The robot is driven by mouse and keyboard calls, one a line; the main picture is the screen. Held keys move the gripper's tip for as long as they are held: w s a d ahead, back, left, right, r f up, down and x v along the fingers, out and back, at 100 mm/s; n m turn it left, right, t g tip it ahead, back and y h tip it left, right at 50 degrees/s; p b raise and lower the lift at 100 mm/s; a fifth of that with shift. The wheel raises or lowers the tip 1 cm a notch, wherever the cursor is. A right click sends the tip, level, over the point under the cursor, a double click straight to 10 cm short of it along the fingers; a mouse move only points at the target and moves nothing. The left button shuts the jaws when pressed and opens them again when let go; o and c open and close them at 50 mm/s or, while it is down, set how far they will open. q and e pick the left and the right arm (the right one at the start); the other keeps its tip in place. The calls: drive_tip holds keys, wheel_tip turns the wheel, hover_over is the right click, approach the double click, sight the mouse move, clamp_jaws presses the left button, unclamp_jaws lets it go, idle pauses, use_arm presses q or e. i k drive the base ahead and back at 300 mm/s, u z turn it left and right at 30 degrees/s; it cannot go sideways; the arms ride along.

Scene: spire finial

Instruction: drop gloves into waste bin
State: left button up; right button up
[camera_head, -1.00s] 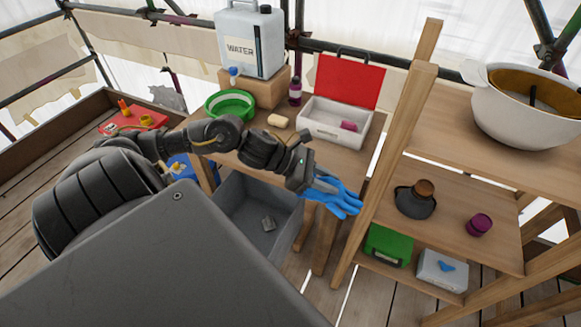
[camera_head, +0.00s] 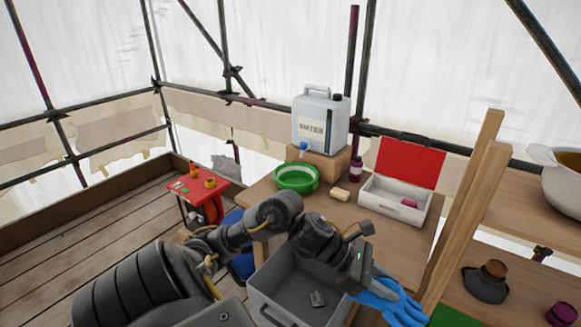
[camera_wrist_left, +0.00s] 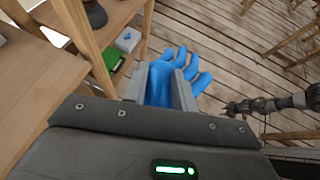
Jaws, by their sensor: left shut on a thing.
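The blue gloves (camera_head: 392,300) hang from my left gripper (camera_head: 366,287) at the lower right of the head view. In the left wrist view my left gripper (camera_wrist_left: 160,92) is shut on the blue gloves (camera_wrist_left: 185,66), whose fingers spread out beyond the jaws. The grey waste bin (camera_head: 290,284) stands open on the floor, to the left of the gripper in the head view, with a small grey item (camera_head: 317,298) inside. The forearm crosses in front of part of the bin.
A wooden table (camera_head: 335,212) holds a water container (camera_head: 320,122), a green basin (camera_head: 296,178) and an open white box with red lid (camera_head: 393,198). A wooden shelf post (camera_head: 468,200) stands right of the gripper. A red stand (camera_head: 197,190) is at the left.

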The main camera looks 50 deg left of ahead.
sight(310, 306)
drive_tip(key=k, duration=0.65)
drive_tip(key=z, duration=0.85)
drive_tip(key=i, duration=1.55)
drive_tip(key=u, duration=2.05)
